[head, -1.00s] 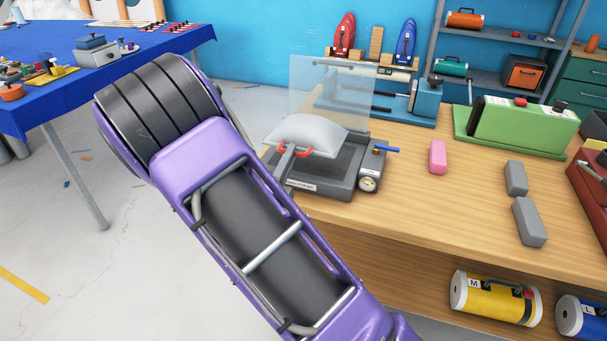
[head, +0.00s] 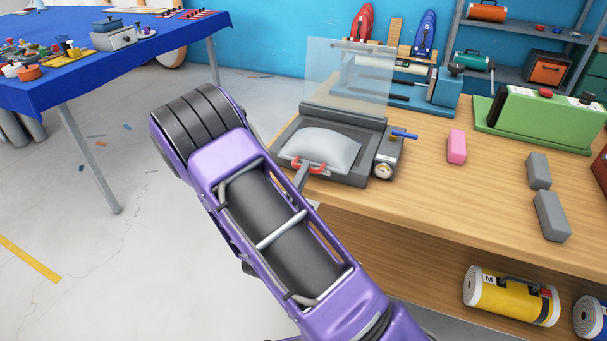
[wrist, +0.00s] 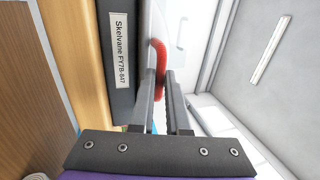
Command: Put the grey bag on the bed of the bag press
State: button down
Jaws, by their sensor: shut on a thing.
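The grey bag (head: 328,146) is a pale, puffy pillow with a red handle (head: 316,170) on its near edge. It lies flat over the dark bed of the bag press (head: 350,180), inside the frame as seen in the head view. I cannot tell whether it touches the bed. My gripper (head: 303,174) is shut on the red handle at the press's near left side. In the wrist view the red handle (wrist: 158,62) is between the fingers of my gripper (wrist: 162,90). The press's labelled side (wrist: 119,50) is just left of them. The press's clear lid (head: 345,78) stands up at the back.
A gauge with a blue lever (head: 403,135) is on the press's right side. A pink block (head: 456,147) and two grey blocks (head: 551,215) lie on the wooden bench (head: 430,200). A green machine (head: 540,120) and a blue one (head: 445,88) stand behind.

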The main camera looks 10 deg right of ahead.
jog(key=c, duration=0.9)
grip_release()
